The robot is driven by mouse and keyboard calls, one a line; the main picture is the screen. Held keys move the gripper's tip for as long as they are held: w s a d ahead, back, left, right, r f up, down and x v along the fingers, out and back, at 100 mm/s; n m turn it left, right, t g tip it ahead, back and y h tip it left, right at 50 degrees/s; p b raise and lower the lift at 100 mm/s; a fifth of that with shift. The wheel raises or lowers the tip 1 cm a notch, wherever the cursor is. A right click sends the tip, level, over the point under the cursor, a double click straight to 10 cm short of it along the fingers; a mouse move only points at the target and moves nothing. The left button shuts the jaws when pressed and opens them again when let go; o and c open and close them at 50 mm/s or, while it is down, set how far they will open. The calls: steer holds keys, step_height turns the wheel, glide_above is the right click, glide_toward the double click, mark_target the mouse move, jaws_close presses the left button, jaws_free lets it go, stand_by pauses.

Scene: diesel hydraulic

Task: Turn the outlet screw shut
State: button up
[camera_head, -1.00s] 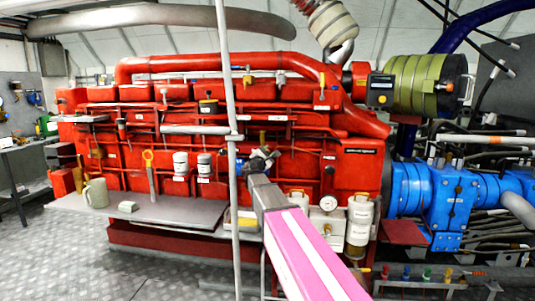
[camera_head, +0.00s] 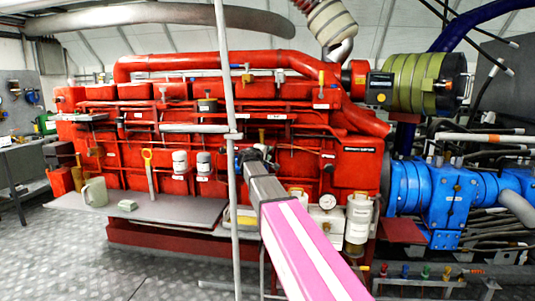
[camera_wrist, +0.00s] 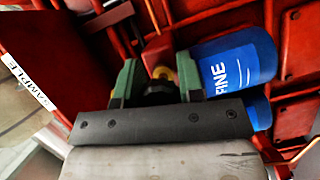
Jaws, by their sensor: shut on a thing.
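In the wrist view, the two green fingers of my gripper (camera_wrist: 157,84) stand either side of a small dark knob with a brass-yellow part (camera_wrist: 163,73) behind it; this looks like the outlet screw. My gripper is shut on it, though its contact edges are hard to see. The wrist body hides the near side. In the head view, my gripper (camera_head: 247,156) is at the front of the red engine (camera_head: 350,170), mostly behind the end of my arm, and the screw cannot be made out.
A blue canister marked "FINE" (camera_wrist: 232,62) stands close right of the fingers. A "SAMPLE" label (camera_wrist: 28,82) is at the left.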

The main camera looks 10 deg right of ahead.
steer(key=m+y, duration=0.1)
steer(key=m, duration=0.2)
steer(key=m+g+y, duration=0.1)
steer(key=m, duration=0.1)
steer(key=shift+a+f+y, duration=0.1)
steer(key=shift+f+y, duration=0.15)
steer(key=shift+y, duration=0.05)
stand_by(0.5)
steer(key=o, duration=0.9)
steer(key=v, duration=1)
steer(key=shift+s+a+r, duration=0.1)
steer(key=shift+s+a, duration=0.05)
steer(key=shift+s, duration=0.2)
